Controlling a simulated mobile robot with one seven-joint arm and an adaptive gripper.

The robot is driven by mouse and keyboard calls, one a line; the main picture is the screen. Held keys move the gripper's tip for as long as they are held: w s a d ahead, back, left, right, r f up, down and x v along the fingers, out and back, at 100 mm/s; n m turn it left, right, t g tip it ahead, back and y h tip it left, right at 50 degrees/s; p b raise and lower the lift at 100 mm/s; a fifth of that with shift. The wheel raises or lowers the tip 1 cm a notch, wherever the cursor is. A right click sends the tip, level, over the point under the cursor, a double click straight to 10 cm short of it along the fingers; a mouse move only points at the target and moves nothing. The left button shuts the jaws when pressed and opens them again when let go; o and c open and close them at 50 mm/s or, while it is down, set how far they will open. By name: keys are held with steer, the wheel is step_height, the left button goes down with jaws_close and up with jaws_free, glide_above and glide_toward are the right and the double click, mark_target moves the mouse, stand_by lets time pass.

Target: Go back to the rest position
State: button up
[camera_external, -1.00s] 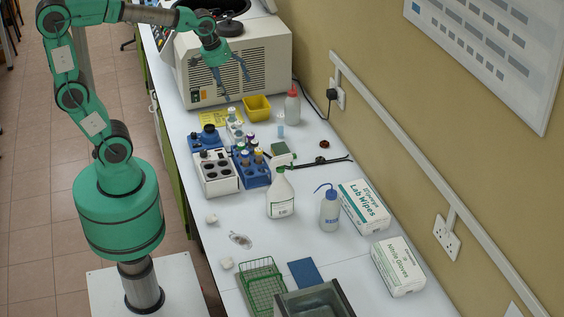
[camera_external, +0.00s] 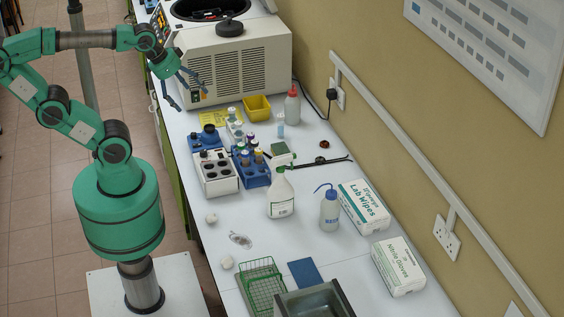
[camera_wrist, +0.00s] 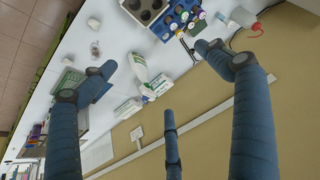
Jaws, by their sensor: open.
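My gripper (camera_external: 188,82) is open and empty, its blue fingers spread. In the external view it hangs in the air in front of the left side of the beige centrifuge (camera_external: 240,62), above the left edge of the bench. In the wrist view my gripper (camera_wrist: 160,80) shows its blue fingers apart with nothing between them. The bench, bottles and wall lie beyond the fingers there. My arm reaches from the left, its upper links raised over the floor.
The centrifuge bowl (camera_external: 212,8) is open, with a dark round part (camera_external: 229,27) at its front rim. A blue tube rack (camera_external: 252,172), white block (camera_external: 215,175), yellow bin (camera_external: 257,108), white bottle (camera_external: 281,195) and wash bottle (camera_external: 330,212) stand on the bench. The floor (camera_external: 40,200) at left is clear.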

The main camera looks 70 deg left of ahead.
step_height(320, 180, down, 4)
steer(key=b, duration=0.3)
steer(key=shift+r, duration=0.25)
steer(key=shift+r, duration=0.1)
stand_by(1.1)
